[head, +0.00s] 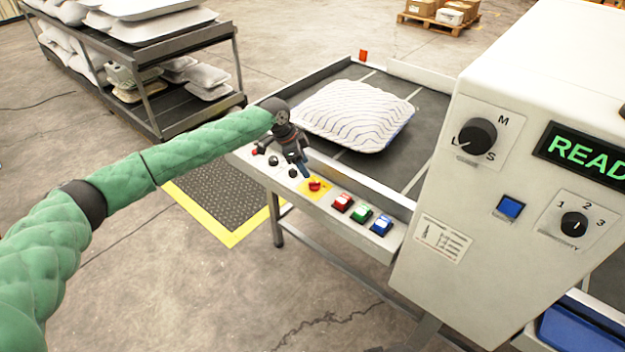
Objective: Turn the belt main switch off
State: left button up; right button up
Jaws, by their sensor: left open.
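A light control strip (327,202) runs along the near side of the belt (400,150). On its left part sit a small red light or button (254,152) and dark knobs (273,161) (293,173); no label there is readable, so I cannot tell which one is the belt main switch. My left gripper (303,168) is open and empty, pointing down at the strip beside the right dark knob, left of the red stop button (315,185) on its yellow plate. I cannot tell whether it touches anything. My right gripper is not in view.
Red (342,203), green (360,214) and blue (381,225) buttons continue along the strip. A striped pillow (352,115) lies on the belt. A white machine housing (480,130) with knobs and a green display stands right. A pillow rack (180,108) stands behind left.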

aim_at(314, 182)
pick_arm(q)
jog(key=p+x, duration=0.1)
jog(key=x, duration=0.6)
jog(key=shift+d+f, duration=0.1)
jog(key=shift+f, duration=0.3)
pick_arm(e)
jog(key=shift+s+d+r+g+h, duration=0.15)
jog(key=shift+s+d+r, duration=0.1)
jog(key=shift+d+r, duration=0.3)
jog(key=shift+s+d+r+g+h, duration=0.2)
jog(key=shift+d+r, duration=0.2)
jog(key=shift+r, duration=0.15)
pick_arm(q)
jog(key=shift+c, duration=0.4)
